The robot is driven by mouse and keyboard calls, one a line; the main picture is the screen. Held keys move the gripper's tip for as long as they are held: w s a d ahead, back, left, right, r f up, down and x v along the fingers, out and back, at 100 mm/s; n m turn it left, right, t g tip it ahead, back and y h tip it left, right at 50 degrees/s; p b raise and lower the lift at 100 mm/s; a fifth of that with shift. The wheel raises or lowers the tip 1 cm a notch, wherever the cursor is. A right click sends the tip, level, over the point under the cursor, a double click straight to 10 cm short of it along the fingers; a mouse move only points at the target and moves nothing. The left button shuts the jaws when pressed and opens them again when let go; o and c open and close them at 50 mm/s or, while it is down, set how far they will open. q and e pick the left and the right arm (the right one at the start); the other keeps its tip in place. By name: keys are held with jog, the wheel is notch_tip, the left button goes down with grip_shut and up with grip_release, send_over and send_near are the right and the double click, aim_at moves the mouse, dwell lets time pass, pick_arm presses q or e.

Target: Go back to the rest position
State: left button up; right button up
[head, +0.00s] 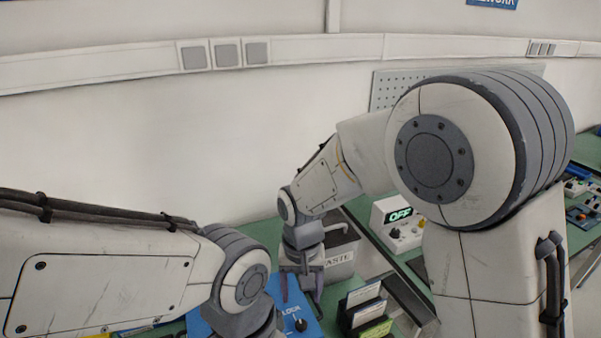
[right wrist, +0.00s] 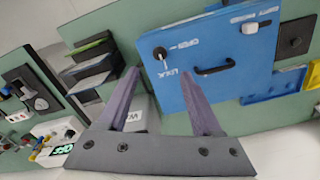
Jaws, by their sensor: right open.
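My right gripper (head: 302,283) is open and empty in the head view, pointing down above the bench by the blue box. Its two fingers also show in the right wrist view (right wrist: 160,95), apart, with nothing between them. Beyond them is the blue box (right wrist: 225,60), with a black handle, a key switch and the words OPEN and LOCK. The same blue box (head: 300,318) is partly hidden by my arm in the head view. My left arm comes in from the left; its gripper is out of the picture.
A grey waste bin (head: 342,262) stands behind the right gripper. A rack of dark and coloured files (head: 365,305) is to its right. A white tester reading OFF (head: 398,225) stands on the green bench farther right.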

jog(key=s+d+r+n, duration=0.2)
jog(key=s+r+n, duration=0.1)
jog(key=s, duration=0.6)
jog(key=s+d+r+n+y, duration=0.1)
jog(key=s+d+r+n, duration=0.1)
jog(key=s, duration=0.7)
jog(key=shift+s+d+r+n, duration=0.25)
jog(key=shift+r+n, duration=0.4)
jog(key=shift+n, duration=0.55)
jog(key=shift+w, duration=0.1)
